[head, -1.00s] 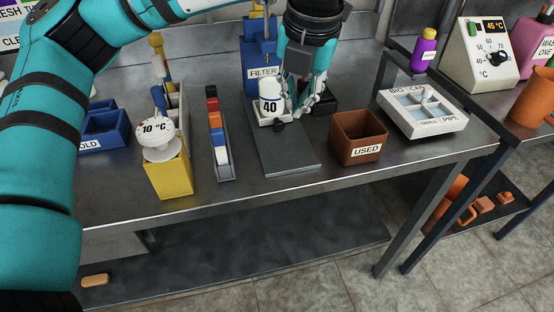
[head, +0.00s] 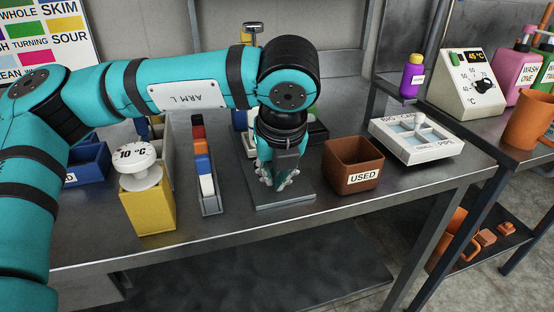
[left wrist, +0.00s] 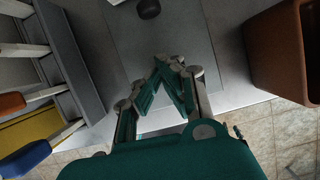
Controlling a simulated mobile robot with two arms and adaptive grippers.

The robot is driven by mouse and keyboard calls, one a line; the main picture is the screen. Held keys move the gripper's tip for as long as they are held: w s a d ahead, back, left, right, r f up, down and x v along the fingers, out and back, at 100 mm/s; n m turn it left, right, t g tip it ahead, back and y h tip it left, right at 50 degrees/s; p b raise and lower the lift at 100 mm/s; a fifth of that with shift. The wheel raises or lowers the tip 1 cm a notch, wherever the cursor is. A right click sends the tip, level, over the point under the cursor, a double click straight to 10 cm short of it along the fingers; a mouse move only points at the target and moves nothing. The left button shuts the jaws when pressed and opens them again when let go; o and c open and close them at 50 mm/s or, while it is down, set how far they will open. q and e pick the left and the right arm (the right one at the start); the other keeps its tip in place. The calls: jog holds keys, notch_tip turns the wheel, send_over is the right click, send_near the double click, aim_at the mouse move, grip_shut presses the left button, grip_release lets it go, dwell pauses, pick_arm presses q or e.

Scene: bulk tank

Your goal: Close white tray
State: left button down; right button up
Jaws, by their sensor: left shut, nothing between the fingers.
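A white block-like piece (head: 239,120) stands at the back of a grey plate (head: 296,199), mostly hidden behind my left arm. A dark round knob (left wrist: 148,8) shows at the top of the left wrist view, in front of that piece. My left gripper (head: 278,183) points down over the grey plate, shut and empty, apart from the knob. Its closed fingers show in the left wrist view (left wrist: 170,65). A white tray with compartments (head: 404,153), marked PIPE in front, sits to the right, apart from the gripper. My right gripper is not in view.
A brown USED bin (head: 350,182) stands close right of the plate. A narrow rack of colored pieces (head: 210,203) and a yellow box with a white dial (head: 148,205) stand left. The table's front edge is close to the plate.

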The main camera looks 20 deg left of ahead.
pick_arm(q)
jog(key=shift+w+a+r, duration=0.1)
jog(key=shift+w+a, duration=0.35)
jog(key=shift+w, duration=0.3)
jog(key=shift+w+a, duration=0.45)
jog(key=shift+w, duration=0.3)
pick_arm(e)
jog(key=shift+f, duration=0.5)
pick_arm(q)
jog(key=w+a, duration=0.2)
jog(key=w, duration=0.1)
jog(key=shift+b, duration=0.3)
jog(key=shift+w+a, duration=0.25)
jog(key=shift+w, duration=0.15)
jog(key=shift+r, duration=0.1)
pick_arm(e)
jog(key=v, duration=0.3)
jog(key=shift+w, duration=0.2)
